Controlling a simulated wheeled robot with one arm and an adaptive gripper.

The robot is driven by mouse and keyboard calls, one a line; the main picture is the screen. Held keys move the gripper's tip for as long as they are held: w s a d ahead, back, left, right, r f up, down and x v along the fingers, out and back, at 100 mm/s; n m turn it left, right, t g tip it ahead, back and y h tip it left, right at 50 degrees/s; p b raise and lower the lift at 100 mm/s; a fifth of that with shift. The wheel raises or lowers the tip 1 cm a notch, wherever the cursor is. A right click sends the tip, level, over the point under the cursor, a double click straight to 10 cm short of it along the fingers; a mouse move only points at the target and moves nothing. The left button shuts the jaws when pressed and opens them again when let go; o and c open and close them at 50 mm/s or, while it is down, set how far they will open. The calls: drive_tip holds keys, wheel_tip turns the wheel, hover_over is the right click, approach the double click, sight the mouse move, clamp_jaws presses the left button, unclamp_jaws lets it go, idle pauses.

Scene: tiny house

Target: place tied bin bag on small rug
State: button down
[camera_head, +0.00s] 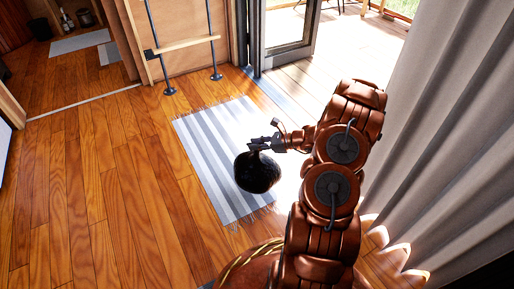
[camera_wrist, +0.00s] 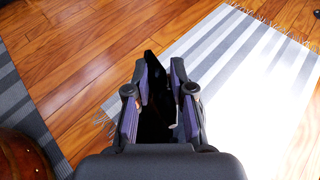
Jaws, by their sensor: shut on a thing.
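The black tied bin bag (camera_head: 257,174) hangs below my gripper (camera_head: 262,145) in the head view. It appears over the near part of the small rug (camera_head: 205,150), which is grey and white striped with fringed ends. I cannot tell whether the bag touches the rug. In the wrist view my gripper (camera_wrist: 160,95) is shut on the dark bag (camera_wrist: 153,115), of which only part shows between the fingers. The rug (camera_wrist: 235,65) lies to the right there, partly washed out by sunlight.
A grey curtain (camera_head: 440,130) hangs at the right. An open door (camera_head: 287,30) leads to a sunlit deck at the back. Wood floor (camera_head: 90,180) is clear at the left. Another grey rug (camera_wrist: 22,115) shows at the wrist view's left.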

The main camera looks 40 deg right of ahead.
sight(256, 167)
drive_tip(key=shift+f+b, duration=0.8)
drive_tip(key=shift+f, duration=0.95)
drive_tip(key=c, duration=1)
unclamp_jaws()
drive_tip(key=shift+s, duration=0.1)
